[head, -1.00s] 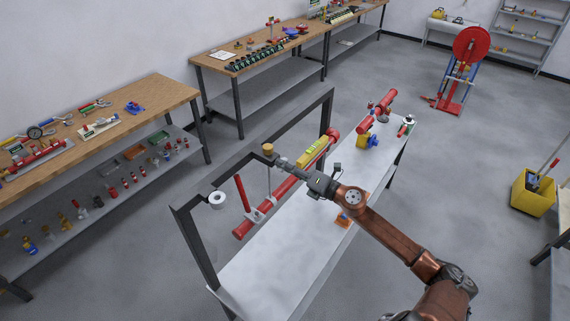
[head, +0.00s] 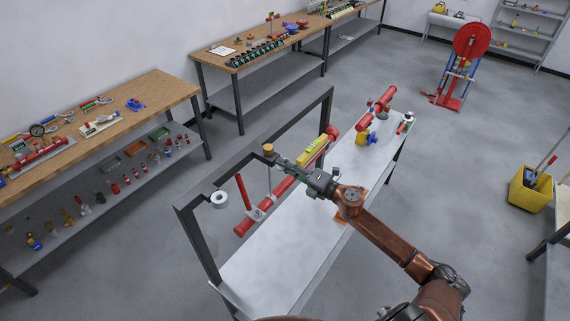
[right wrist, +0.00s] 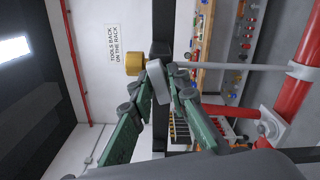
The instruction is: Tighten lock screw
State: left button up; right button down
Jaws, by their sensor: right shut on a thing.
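The red pipe (head: 272,203) hangs along the black frame over the grey bench on a thin rod (head: 269,178). A brass knob (head: 268,149) sits at the frame's top bar, and it also shows in the right wrist view (right wrist: 135,63). My right gripper (head: 279,160) reaches in from the right, its tips just below the knob. In the right wrist view its green fingers (right wrist: 160,84) are shut on a pale grey round piece (right wrist: 158,83) beside the knob, seemingly the lock screw. The fingers partly cover it. My left gripper is not in view.
The black frame (head: 205,245) stands along the bench's left side. A red lever (head: 243,190) and a white roll (head: 219,198) are near the pipe's front end. A yellow level (head: 312,149) lies on the pipe. The front of the bench top (head: 270,260) is clear.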

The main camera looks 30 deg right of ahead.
jog(key=shift+r+m+p, duration=0.1)
jog(key=shift+m+p, duration=0.2)
jog(key=shift+m, duration=0.2)
jog(key=shift+m, duration=1.6)
jog(key=c, duration=1.8)
grip_release()
jog(key=shift+o, duration=0.2)
